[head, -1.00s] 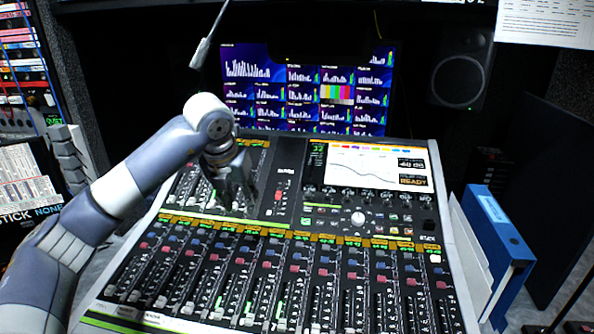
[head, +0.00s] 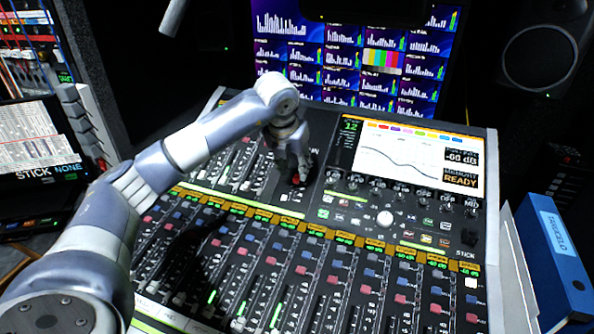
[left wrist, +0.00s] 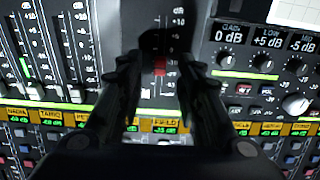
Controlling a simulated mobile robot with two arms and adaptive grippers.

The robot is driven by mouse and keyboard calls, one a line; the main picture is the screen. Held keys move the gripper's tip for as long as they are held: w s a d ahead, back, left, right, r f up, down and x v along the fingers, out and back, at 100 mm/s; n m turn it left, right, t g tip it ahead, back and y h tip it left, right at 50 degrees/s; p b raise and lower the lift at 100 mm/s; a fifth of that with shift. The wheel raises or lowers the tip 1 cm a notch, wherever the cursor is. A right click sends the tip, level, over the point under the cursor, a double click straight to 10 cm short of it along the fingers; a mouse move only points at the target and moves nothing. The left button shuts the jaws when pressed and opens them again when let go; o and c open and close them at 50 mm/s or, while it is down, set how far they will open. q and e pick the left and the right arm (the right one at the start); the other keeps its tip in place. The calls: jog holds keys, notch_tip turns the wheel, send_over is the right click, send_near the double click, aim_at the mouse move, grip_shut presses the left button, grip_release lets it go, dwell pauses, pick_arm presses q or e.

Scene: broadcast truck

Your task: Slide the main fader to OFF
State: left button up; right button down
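The main fader (head: 296,181) has a red cap and sits in the upper middle section of the mixing console (head: 492,215), left of the console's screen. In the left wrist view the red cap (left wrist: 160,68) lies between my two black fingers, with scale marks around its slot. My left gripper (head: 292,166) reaches down over the fader from the left. In the wrist view the fingers of the left gripper (left wrist: 162,72) are apart, with a gap on each side of the cap. Small print near the slot's lower end is too blurred to read. My right gripper does not show.
Rows of channel faders (head: 255,280) fill the console's front. Knobs (head: 385,218) and a lit screen (head: 415,160) lie right of the main fader. A monitor (head: 350,60) stands behind. A blue binder (head: 560,260) stands at the right, and a speaker (head: 545,55) is behind it.

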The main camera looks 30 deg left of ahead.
aim_at(297, 176)
pick_arm(q)
jog(key=x, duration=0.2)
jog(key=shift+w+f, duration=0.15)
jog(key=shift+f, duration=0.15)
jog(key=shift+w+a+f, duration=0.1)
jog(key=shift+w+f, duration=0.1)
jog(key=shift+f, duration=0.35)
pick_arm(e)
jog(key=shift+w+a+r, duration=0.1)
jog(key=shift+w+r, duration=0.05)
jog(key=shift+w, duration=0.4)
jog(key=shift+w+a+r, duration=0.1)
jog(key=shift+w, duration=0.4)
pick_arm(q)
grip_shut()
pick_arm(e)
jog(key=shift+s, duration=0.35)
